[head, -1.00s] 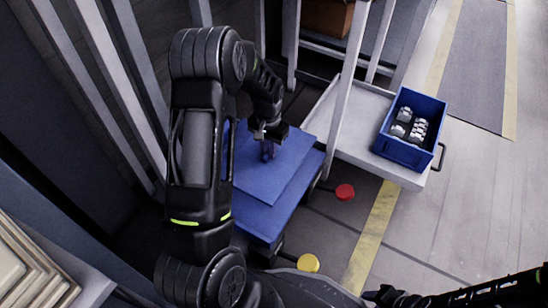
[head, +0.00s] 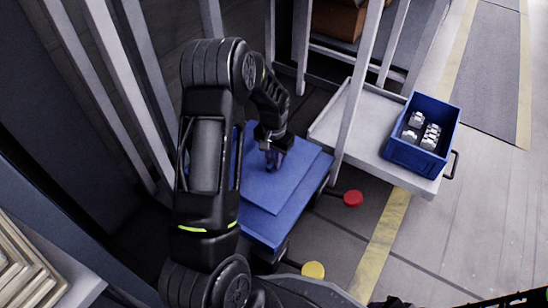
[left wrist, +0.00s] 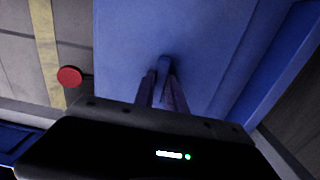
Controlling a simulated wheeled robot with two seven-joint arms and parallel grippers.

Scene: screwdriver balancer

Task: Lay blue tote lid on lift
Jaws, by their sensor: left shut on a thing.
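The blue tote lid (head: 283,186) is a flat square panel with a small upright handle at its middle. My left gripper (head: 273,164) is shut on that handle from above. In the left wrist view the lid (left wrist: 125,45) fills the middle, and the fingers (left wrist: 160,92) close on the blue handle (left wrist: 165,64). The lid is over the blue lift top (head: 268,232), which shows along its front and right sides. I cannot tell whether the lid touches it. My left arm hides the lid's left part. My right gripper (head: 388,302) is only partly in view at the bottom edge.
A grey cart (head: 345,133) with a blue tote (head: 418,160) of metal parts stands right of the lift, behind a pale upright post (head: 358,85). A red button (head: 353,198) and a yellow button (head: 313,270) sit beside the lift. Open floor lies at right.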

